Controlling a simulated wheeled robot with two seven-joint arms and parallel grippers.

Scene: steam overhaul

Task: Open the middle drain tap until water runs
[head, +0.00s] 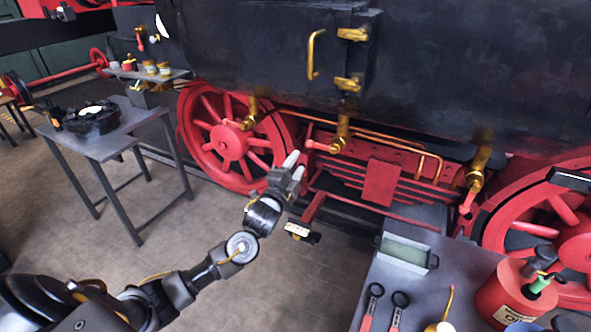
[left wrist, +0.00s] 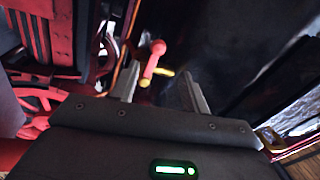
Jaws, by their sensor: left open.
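The middle drain tap (head: 342,132) is brass and hangs under the dark locomotive side. Its red lever (head: 318,146) sticks out to the left, roughly level, with a round knob at its end. My left gripper (head: 296,165) is open, just below and left of the knob, with its fingers pointing up toward it. In the left wrist view, the red lever (left wrist: 153,62) shows between the two open fingers (left wrist: 160,76), and I see no finger gripping it. No running water shows below the tap. My right gripper is not in view.
Other brass taps hang at the left (head: 251,113) and right (head: 477,172). Red wheels (head: 230,143) flank the middle. A grey bench (head: 425,290) with wrenches, a tray and a red can (head: 510,292) stands at front right. A grey table (head: 115,140) stands at left.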

